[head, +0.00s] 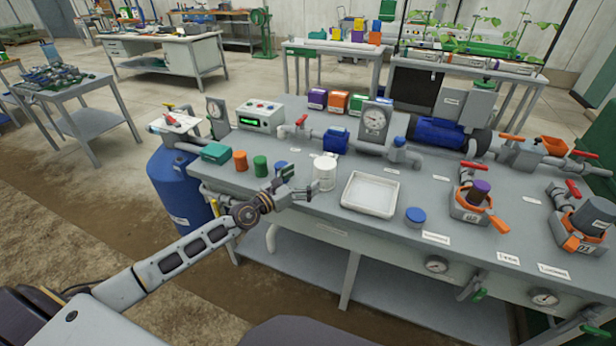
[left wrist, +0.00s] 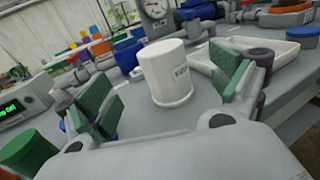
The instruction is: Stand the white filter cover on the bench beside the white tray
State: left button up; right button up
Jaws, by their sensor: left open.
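The white filter cover (head: 324,174) is a white cylinder with a wider rim at its foot. It stands upright on the grey bench (head: 318,212), just left of the white tray (head: 370,194) and apart from it. In the left wrist view the cover (left wrist: 166,72) shows a dark printed label, and part of the tray (left wrist: 276,58) is behind the finger at right. My left gripper (head: 292,186) is at the bench's front edge, left of the cover. Its green-padded fingers are apart, with the cover ahead between them and nothing held. My right gripper is out of view.
An orange cup (head: 240,160), a green cup (head: 260,166) and a blue one stand left of the cover. A blue-topped jar (head: 415,216) stands right of the tray. Pipes and a gauge (head: 375,120) rise behind. Filter housings (head: 470,207) stand at right.

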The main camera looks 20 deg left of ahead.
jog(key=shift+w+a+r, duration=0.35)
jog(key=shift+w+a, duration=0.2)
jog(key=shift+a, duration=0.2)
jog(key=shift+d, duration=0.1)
